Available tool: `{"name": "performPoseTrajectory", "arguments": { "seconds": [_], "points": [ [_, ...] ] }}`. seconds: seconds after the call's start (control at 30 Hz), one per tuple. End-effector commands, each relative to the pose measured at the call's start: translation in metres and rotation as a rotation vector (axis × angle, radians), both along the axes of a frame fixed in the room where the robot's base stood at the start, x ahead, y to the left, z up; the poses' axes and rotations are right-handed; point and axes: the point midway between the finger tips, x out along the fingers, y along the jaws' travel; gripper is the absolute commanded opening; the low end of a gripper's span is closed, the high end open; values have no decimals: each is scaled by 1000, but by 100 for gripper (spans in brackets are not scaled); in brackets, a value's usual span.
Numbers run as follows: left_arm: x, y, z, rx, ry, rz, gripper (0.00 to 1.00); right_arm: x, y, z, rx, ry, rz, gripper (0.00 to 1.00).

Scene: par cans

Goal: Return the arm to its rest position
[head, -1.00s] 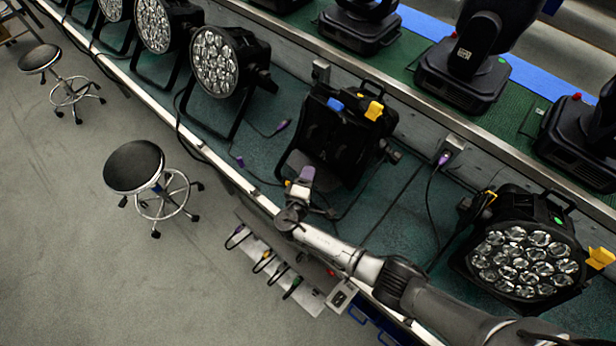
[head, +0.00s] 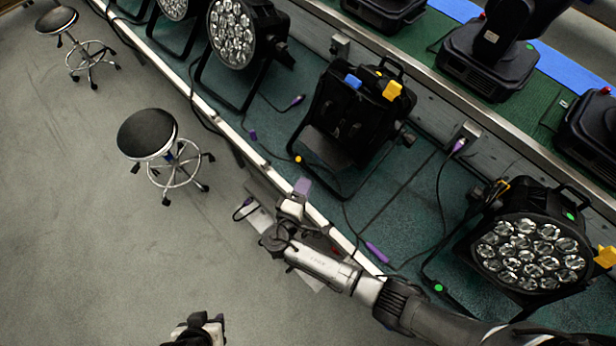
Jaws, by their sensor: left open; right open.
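My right arm comes in from the lower right. Its gripper (head: 301,188) is open and holds nothing visible; its purple-tipped end is over the bench's front edge, apart from the middle par can. My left gripper (head: 219,319) shows only partly at the bottom edge, over the floor; its jaws are hard to make out. The middle black par can (head: 352,125) stands on the green bench with blue and yellow tabs on its back. The right par can (head: 530,250) faces forward with several clear lenses.
Two round stools (head: 147,134) stand on the open grey floor at left. Purple-ended cables (head: 377,252) lie on the bench. A rail runs behind, with black moving-head lights (head: 490,60) beyond it. A grey panel with cables lies partly under my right arm.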

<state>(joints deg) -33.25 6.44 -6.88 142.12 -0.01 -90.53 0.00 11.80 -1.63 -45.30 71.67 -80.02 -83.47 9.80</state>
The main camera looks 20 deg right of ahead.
Motion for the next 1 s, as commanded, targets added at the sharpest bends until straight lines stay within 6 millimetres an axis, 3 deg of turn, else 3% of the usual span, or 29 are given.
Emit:
{"name": "performPoseTrajectory", "arguments": {
  "seconds": [0.87, 1.0],
  "points": [
    [0, 2, -1, 8, 0, -5, 43, -8, 6, 1, -16, 12, -2, 49],
    [0, 1, 0, 2, 0, -1, 43, -12, 5, -13, 43, 111, -31, 49]
  ]
}}
